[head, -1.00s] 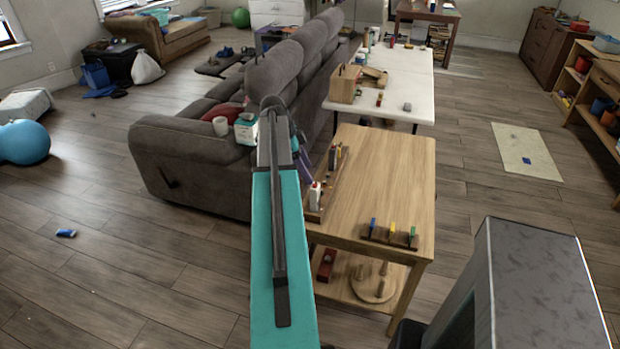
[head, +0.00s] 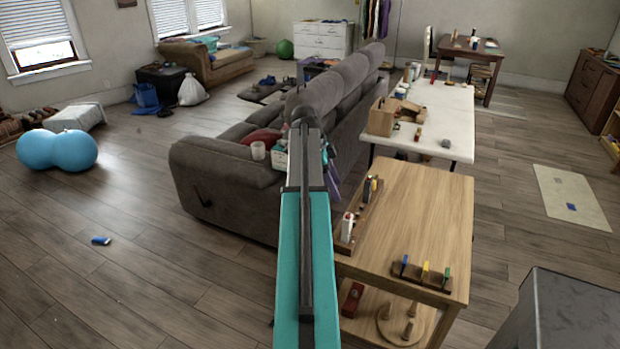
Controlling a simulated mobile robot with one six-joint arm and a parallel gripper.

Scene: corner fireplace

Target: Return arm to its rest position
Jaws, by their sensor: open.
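My arm's teal and grey link (head: 305,240) rises from the bottom edge up the middle of the head view. Its grey upper end (head: 304,125) overlaps the near end of the sofa in the picture. My gripper does not show in this view, so I cannot see its fingers or anything between them.
A wooden table (head: 425,210) with small coloured items stands just right of the arm. A white table (head: 450,115) is behind it and a grey sofa (head: 220,165) is to the left.

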